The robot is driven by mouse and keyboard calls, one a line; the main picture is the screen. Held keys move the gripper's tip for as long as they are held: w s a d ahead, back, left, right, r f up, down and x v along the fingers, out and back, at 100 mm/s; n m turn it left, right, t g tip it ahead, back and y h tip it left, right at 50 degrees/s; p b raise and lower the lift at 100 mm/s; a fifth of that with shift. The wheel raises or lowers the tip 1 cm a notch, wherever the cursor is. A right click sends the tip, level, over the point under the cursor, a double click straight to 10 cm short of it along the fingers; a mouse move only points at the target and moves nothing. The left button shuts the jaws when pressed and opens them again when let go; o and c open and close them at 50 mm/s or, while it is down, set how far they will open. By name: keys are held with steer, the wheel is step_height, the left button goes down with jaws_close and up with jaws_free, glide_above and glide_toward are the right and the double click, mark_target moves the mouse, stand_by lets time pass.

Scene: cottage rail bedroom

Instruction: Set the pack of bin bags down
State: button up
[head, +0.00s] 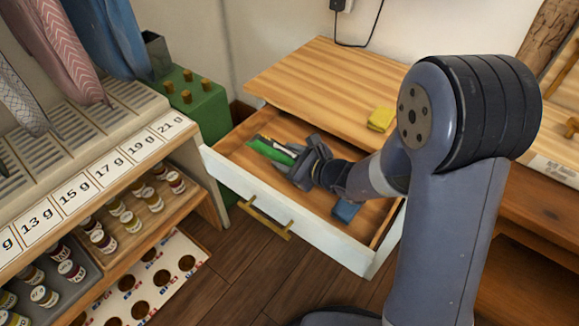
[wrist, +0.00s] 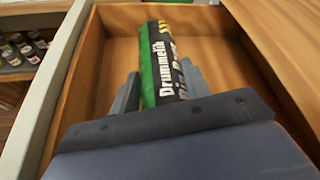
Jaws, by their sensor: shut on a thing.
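The pack of bin bags (head: 272,150) is a green and black roll with white lettering. It is held by my gripper (head: 293,167) inside the open drawer (head: 235,140), toward its left side. In the wrist view the pack (wrist: 163,65) lies lengthwise between the two fingers of my gripper (wrist: 160,92), which are shut on it. The drawer's wooden floor (wrist: 115,60) shows beside and around the pack. I cannot tell whether the pack touches the drawer floor.
A blue item (head: 346,211) lies in the drawer's right part. A yellow item (head: 381,119) sits on the wooden top (head: 330,75) above the drawer. A shelf unit with small jars (head: 130,221) stands left, and a green box (head: 193,108) behind it.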

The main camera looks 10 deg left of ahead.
steer(key=shift+f+b, duration=0.3)
steer(key=shift+f, duration=1.25)
steer(key=shift+f, duration=0.1)
steer(key=shift+f, duration=0.15)
steer(key=o, duration=1.2)
steer(key=shift+c, duration=0.2)
steer(key=shift+r, duration=0.35)
steer(key=p+v, duration=0.1)
steer(key=v, duration=1.1)
steer(key=shift+f, duration=0.1)
